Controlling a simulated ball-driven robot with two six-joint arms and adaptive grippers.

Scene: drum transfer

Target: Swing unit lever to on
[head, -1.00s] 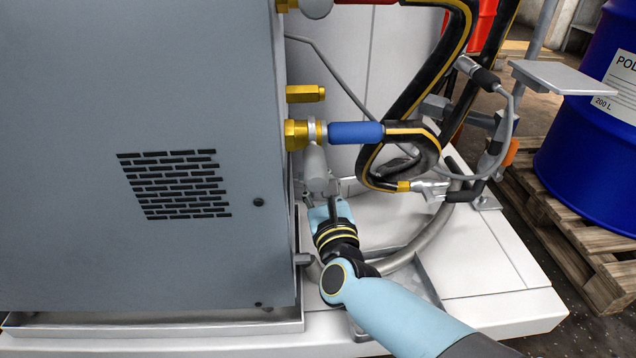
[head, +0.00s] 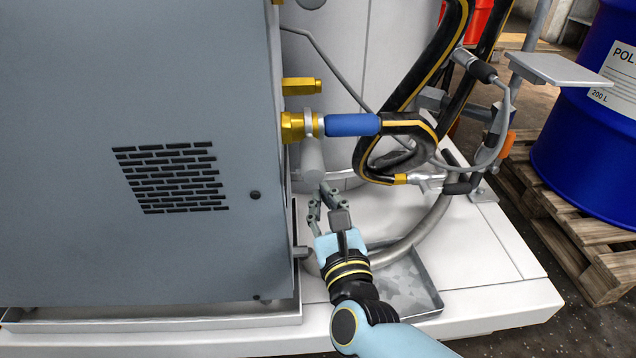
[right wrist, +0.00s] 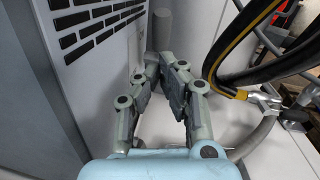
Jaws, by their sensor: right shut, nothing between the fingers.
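A brass valve (head: 299,126) sticks out of the right side of the grey cabinet. I cannot tell whether the fingertips touch the cylinder. My left gripper is not in view.
The grey cabinet (head: 80,90) stands close on the left. Black-and-yellow hoses (head: 410,132) loop to the right of the lever. A metal tray (head: 425,290) lies on the white base (head: 500,270). A blue drum (head: 575,150) stands on a pallet (head: 570,230) at the right.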

